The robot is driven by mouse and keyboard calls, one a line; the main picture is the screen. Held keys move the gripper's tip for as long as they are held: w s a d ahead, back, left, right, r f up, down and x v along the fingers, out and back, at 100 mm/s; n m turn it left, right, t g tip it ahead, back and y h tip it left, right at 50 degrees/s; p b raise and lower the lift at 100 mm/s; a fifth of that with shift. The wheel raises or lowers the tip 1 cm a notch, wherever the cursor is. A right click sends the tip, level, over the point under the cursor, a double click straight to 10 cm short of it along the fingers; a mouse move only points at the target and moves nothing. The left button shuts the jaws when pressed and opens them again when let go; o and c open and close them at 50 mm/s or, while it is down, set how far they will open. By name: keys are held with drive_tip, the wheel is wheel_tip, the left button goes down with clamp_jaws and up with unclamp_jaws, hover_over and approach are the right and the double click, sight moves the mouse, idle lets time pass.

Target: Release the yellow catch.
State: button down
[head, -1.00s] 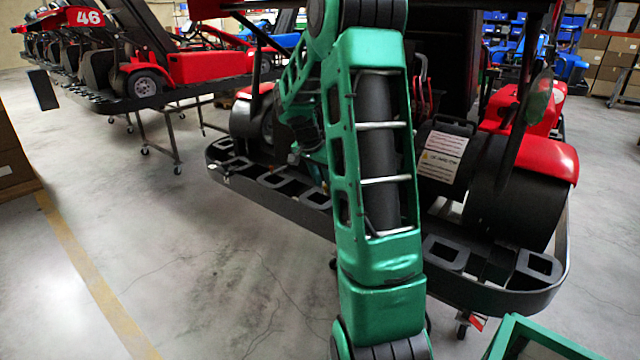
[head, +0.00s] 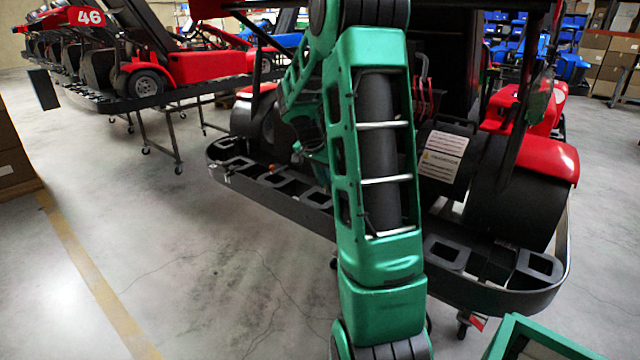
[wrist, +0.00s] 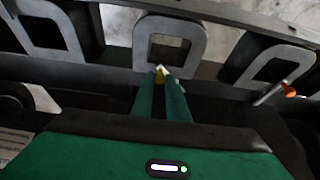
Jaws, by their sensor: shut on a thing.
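The yellow catch (wrist: 159,75) shows in the wrist view as a small yellow piece with a pale edge, at the lower rim of the middle grey loop. My gripper (wrist: 161,84) reaches it from below in that view, its two green fingers close together with the catch between their tips. It is shut on the catch, and the fingers hide part of it. In the head view my green arm hides the gripper and the catch.
An orange-tipped lever (wrist: 288,90) stands to the right of my gripper. Grey loops line the black kart bumper (head: 283,205). A kart wheel (head: 510,205) is at right. Open floor (head: 200,270) lies at front left.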

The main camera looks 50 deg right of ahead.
drive_tip(key=n, duration=0.1)
drive_tip(key=s+d+n+t, duration=0.1)
drive_tip(key=n, duration=0.1)
drive_tip(key=shift+d, duration=0.1)
drive_tip(key=shift+s+d+n+t+y, duration=0.15)
drive_tip(key=shift+d+n+t, duration=0.2)
drive_tip(key=shift+n, duration=0.4)
drive_tip(key=shift+d+n+t+y, duration=0.15)
drive_tip(key=shift+d+n+t, duration=0.15)
drive_tip(key=shift+n, duration=0.45)
drive_tip(key=shift+r, duration=0.1)
drive_tip(key=c, duration=1.8)
unclamp_jaws()
drive_tip(key=shift+c, duration=0.2)
drive_tip(key=shift+o, duration=0.5)
drive_tip(key=v, duration=1)
drive_tip(key=shift+r, duration=0.25)
